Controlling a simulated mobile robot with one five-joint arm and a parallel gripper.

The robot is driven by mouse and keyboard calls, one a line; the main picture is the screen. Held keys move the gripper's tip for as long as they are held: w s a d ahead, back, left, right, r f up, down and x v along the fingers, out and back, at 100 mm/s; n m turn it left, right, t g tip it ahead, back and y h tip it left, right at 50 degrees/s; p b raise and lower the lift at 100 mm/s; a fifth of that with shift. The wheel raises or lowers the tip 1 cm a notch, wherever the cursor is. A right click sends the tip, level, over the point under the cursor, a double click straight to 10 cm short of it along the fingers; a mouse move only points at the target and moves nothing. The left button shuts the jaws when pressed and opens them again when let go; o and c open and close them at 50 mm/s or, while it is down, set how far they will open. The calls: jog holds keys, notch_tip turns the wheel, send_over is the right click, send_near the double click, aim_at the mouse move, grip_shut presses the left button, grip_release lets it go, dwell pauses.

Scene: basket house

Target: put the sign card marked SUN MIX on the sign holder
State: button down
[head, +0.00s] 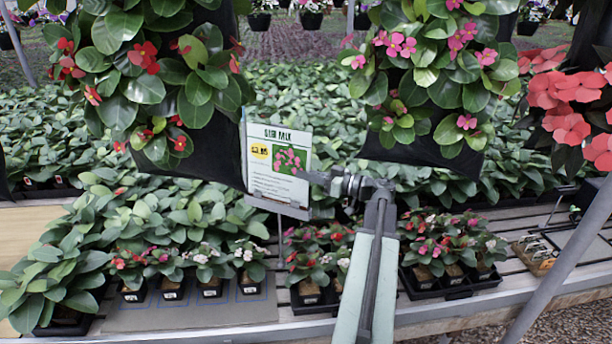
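The white sign card (265,185) with a green heading that reads as SUN MIX, a yellow patch and a pink flower picture stands upright in the middle of the head view. My gripper (314,178) comes in from the right and its narrow fingertips meet the card's right edge; it looks shut on it. A grey ledge (279,207) on a thin stem, seemingly the sign holder, shows just below the card. I cannot tell whether the card's lower edge rests on it or is only in front of it.
Black hanging planters with red flowers (200,150) and pink flowers (425,150) hang on both sides of the card. Potted plants in trays (455,290) line the slatted bench below. A small wire-and-wood item (535,255) lies at right, near a slanted grey post (565,262).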

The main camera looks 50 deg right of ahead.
jog(key=c, duration=1.5)
grip_release()
jog(key=shift+c, duration=0.2)
jog(key=v, duration=0.8)
